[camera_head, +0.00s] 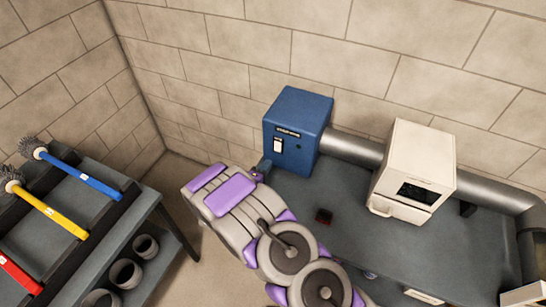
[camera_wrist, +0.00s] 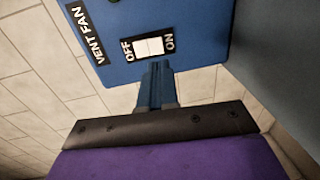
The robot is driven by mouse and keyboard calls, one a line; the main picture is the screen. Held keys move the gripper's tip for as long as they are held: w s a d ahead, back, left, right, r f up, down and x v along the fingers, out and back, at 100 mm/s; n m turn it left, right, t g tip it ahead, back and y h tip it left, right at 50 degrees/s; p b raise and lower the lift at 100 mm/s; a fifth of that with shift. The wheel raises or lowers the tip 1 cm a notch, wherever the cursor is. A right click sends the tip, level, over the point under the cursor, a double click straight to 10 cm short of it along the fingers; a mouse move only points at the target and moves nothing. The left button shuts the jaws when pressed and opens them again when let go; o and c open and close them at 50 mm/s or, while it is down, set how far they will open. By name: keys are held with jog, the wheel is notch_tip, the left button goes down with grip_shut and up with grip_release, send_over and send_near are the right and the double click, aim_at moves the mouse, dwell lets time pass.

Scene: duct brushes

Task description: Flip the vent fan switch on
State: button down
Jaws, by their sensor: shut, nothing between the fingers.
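The blue vent fan box (camera_head: 297,118) stands against the wall at the back of the grey bench. Its white rocker switch (camera_head: 278,144) is on the front face. In the wrist view the switch (camera_wrist: 149,47) sits between the OFF label and the ON label, beside the VENT FAN label (camera_wrist: 85,33). I cannot tell which side of the rocker is pressed. My gripper (camera_wrist: 155,68) is shut and empty, its blue fingers pointing at the box just below the switch. In the head view my gripper (camera_head: 265,166) is just below and left of the switch; contact is unclear.
A metal duct (camera_head: 352,149) runs from the blue box to a cream machine (camera_head: 416,163) on the bench (camera_head: 350,220). At left, a rack (camera_head: 125,212) holds several coloured brushes, with round cups below.

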aim_at(277, 150)
jog(key=b+x, duration=0.1)
jog(key=x, duration=0.5)
jog(key=shift+w+d, duration=0.15)
jog(key=shift+w, duration=0.25)
jog(key=shift+f, duration=0.1)
dwell(0.3)
